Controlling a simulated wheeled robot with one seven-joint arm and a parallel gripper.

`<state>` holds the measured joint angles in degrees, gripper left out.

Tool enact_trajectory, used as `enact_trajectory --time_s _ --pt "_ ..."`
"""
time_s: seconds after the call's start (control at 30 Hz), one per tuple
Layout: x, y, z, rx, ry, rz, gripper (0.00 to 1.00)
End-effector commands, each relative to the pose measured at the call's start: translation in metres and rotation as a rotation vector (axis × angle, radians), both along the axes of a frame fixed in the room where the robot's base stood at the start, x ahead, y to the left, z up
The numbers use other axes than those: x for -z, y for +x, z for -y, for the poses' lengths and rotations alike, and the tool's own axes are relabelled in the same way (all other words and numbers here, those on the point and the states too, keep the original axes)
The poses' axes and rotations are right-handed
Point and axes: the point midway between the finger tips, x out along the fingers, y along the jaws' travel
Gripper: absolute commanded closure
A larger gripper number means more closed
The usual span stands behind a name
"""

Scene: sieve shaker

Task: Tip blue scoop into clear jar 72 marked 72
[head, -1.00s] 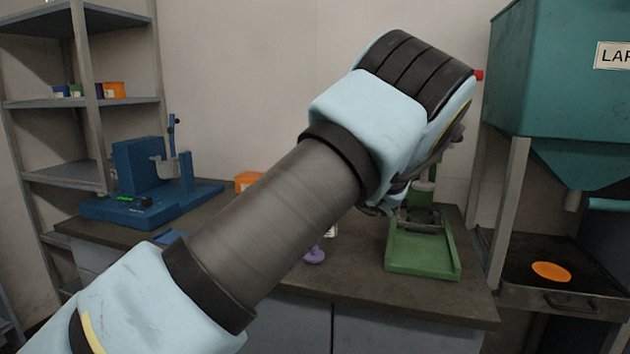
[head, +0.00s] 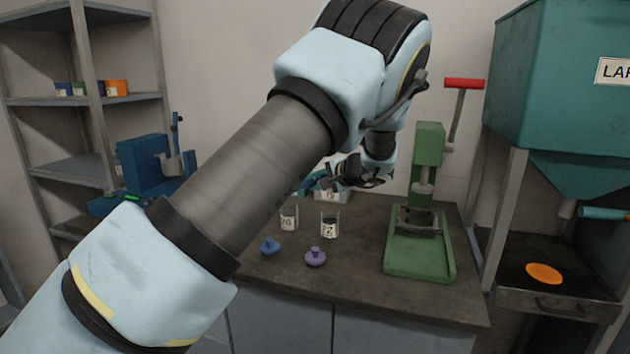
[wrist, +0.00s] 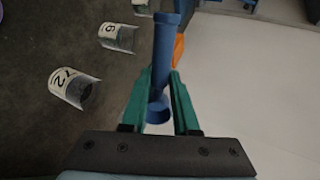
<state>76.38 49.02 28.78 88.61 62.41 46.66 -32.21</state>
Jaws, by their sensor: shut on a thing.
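The blue scoop (wrist: 164,42) is held between the teal fingers of my gripper (wrist: 163,76) in the wrist view, its long handle pointing away. My gripper also shows in the head view (head: 314,184), above the bench behind the jars, with the scoop hard to make out there. Clear jar 72 (head: 330,226) stands upright on the bench, open-topped, with dark content low inside. It also shows in the wrist view (wrist: 76,88), left of my fingers and apart from the scoop. I cannot tell what the scoop contains.
A second clear jar (head: 289,218), apparently marked 26, stands left of jar 72. A blue lid (head: 270,246) and a purple lid (head: 315,257) lie in front. A green press (head: 420,240) stands to the right.

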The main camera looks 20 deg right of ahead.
Motion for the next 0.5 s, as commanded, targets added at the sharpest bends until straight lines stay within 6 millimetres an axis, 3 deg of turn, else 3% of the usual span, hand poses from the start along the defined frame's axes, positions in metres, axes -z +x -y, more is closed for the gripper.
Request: enact_trajectory --time_s 0.1,0.5 --pt "-0.0105 0.0025 -0.0015 -0.003 -0.017 -0.049 1.00" --pt "-0.0153 0.0058 -0.0023 -0.003 -0.068 -0.218 1.00"
